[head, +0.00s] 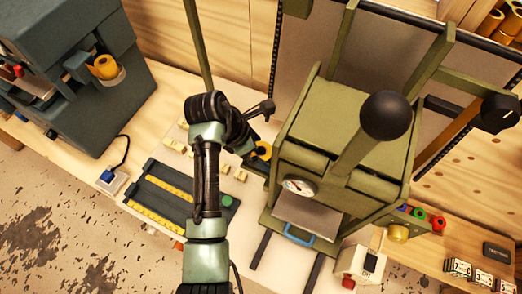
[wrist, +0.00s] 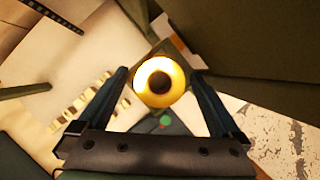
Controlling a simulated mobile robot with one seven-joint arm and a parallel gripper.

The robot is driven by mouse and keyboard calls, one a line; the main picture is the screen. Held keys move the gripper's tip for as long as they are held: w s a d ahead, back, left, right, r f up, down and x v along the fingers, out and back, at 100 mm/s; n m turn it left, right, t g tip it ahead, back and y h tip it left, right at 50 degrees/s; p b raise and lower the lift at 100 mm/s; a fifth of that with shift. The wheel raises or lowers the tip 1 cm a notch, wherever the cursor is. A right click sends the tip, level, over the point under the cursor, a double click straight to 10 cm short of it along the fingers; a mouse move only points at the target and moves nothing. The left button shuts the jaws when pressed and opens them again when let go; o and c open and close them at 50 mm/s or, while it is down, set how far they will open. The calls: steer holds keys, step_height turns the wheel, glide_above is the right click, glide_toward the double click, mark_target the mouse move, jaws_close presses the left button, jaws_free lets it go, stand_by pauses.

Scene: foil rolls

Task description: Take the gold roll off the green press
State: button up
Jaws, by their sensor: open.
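The green press (head: 335,125) stands right of centre in the head view, with a black-knobbed lever and a round gauge. The gold roll (head: 263,151) is at its left side; in the wrist view the roll (wrist: 178,84) shows end-on, with a dark round centre. My gripper (wrist: 160,73) is open, with one finger on each side of the roll and a visible gap to it on both sides. How deep the roll sits between the fingers I cannot tell. In the head view my arm hides part of the gripper, and the roll's mounting is largely hidden.
A blue-grey machine (head: 70,75) with another gold roll (head: 105,67) stands at the left. A dark tray (head: 165,200) with yellow strips and several small pale blocks lie on the bench left of the press. A green post (head: 197,45) rises behind my arm.

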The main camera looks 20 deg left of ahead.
steer(key=shift+f, duration=0.3)
steer(key=c, duration=1.4)
steer(key=shift+c, duration=0.3)
steer(key=shift+w+r, duration=0.1)
steer(key=shift+r, duration=0.05)
